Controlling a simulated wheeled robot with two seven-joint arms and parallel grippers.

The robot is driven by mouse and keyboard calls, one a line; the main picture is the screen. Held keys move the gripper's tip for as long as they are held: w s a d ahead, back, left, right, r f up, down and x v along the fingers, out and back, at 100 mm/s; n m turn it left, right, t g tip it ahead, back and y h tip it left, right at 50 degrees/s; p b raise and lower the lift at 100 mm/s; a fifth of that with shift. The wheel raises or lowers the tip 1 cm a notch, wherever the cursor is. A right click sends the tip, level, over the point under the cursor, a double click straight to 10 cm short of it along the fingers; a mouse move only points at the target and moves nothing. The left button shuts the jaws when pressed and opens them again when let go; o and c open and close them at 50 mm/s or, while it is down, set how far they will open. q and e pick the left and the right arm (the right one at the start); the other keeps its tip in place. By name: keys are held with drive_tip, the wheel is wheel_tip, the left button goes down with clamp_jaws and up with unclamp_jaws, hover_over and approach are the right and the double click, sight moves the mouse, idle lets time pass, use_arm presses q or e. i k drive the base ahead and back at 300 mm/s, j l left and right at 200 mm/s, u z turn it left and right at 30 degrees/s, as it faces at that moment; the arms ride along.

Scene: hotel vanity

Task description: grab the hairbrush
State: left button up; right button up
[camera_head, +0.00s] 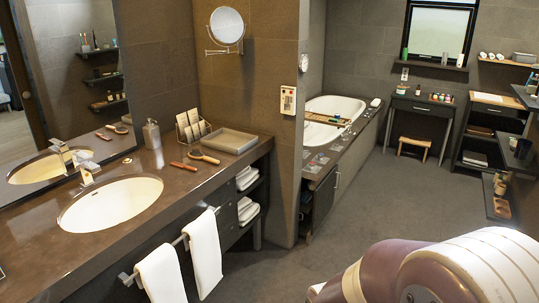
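A hairbrush (204,157) with a light brown, rounded head lies flat on the brown vanity counter (170,205), to the right of the sink and in front of the grey tray. A slim reddish item (183,166), too small to identify, lies just to its left. Neither of my grippers is visible. A purple and white part of my own body fills the bottom right, far from the brush.
A white oval sink (110,205) with a faucet (86,172) is left of the brush. A soap dispenser (151,134), a card holder (191,126) and a grey tray (230,140) stand behind it. White towels (205,252) hang in front. The floor (390,200) is clear.

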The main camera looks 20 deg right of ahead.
sight(194, 155)
drive_tip(key=i+l+u, duration=0.1)
drive_tip(key=i+l, duration=0.25)
drive_tip(key=i, duration=0.4)
drive_tip(key=i+l, duration=0.45)
drive_tip(key=i, duration=0.3)
drive_tip(key=i+l+u, duration=0.15)
drive_tip(key=i+l, duration=0.3)
drive_tip(key=i, duration=0.3)
drive_tip(key=i+l+u, duration=0.1)
drive_tip(key=i+l, duration=0.4)
drive_tip(key=i, duration=0.2)
drive_tip(key=i+l, duration=0.6)
drive_tip(key=i+j+u, duration=0.05)
drive_tip(key=i, duration=0.1)
